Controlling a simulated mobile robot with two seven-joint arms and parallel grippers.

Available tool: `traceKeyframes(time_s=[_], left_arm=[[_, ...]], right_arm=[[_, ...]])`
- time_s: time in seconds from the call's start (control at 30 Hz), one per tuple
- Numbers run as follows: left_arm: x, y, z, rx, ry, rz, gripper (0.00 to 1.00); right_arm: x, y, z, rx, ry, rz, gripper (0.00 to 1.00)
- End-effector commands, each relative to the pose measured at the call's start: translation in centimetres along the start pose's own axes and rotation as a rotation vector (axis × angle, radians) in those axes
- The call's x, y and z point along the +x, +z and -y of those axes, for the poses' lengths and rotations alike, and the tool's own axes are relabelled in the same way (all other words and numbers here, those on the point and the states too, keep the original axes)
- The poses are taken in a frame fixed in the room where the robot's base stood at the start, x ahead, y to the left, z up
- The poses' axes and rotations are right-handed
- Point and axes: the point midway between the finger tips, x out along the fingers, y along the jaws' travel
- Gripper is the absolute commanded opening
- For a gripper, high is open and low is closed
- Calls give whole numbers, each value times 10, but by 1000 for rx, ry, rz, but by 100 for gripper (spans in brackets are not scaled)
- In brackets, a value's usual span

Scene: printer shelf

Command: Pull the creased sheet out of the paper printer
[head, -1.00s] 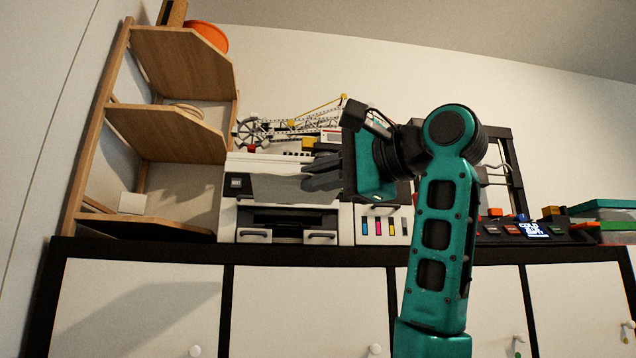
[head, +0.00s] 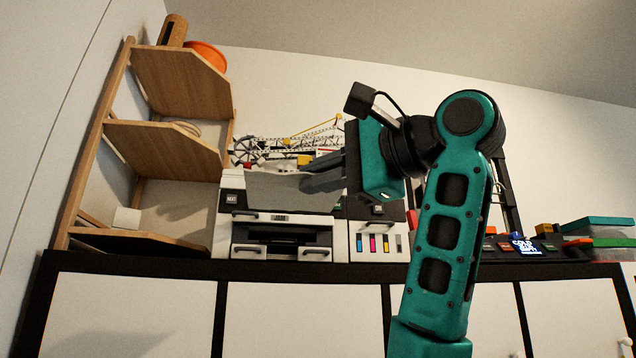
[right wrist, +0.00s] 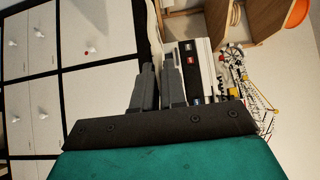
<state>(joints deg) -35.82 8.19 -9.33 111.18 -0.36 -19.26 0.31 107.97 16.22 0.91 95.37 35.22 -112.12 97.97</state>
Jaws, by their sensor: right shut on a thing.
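The paper printer (head: 226,235) stands on the black-topped cabinet, left of centre in the head view, with its handled front facing me. A grey sheet (head: 282,193) spans the upper front of the printer, above the dark front strip. My right gripper (head: 316,178) reaches in from the right and is shut on the sheet near its upper right part. In the right wrist view the two grey fingers (right wrist: 158,74) point away from me, with a thin pale edge beyond them. Whether the sheet's far end is still inside the printer is hidden. My left gripper is out of view.
A wooden shelf (head: 175,134) stands close on the left. A lattice crane model (head: 296,143) is behind the printer. Ink slots (head: 378,243) are on the printer's right. A lit panel (head: 525,246) and stacked boxes (head: 603,240) are farther right. Space in front is free.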

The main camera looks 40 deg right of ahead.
Motion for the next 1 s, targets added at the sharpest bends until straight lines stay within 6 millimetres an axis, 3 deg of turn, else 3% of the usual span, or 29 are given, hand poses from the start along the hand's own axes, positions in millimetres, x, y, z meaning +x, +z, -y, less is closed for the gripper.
traceKeyframes(time_s=[0.7, 1.0], left_arm=[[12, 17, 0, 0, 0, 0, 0], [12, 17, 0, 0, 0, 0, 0]], right_arm=[[-26, 24, -1, -1, -2, 0, 0], [-27, 25, 0, 0, 0, 0, 0]])
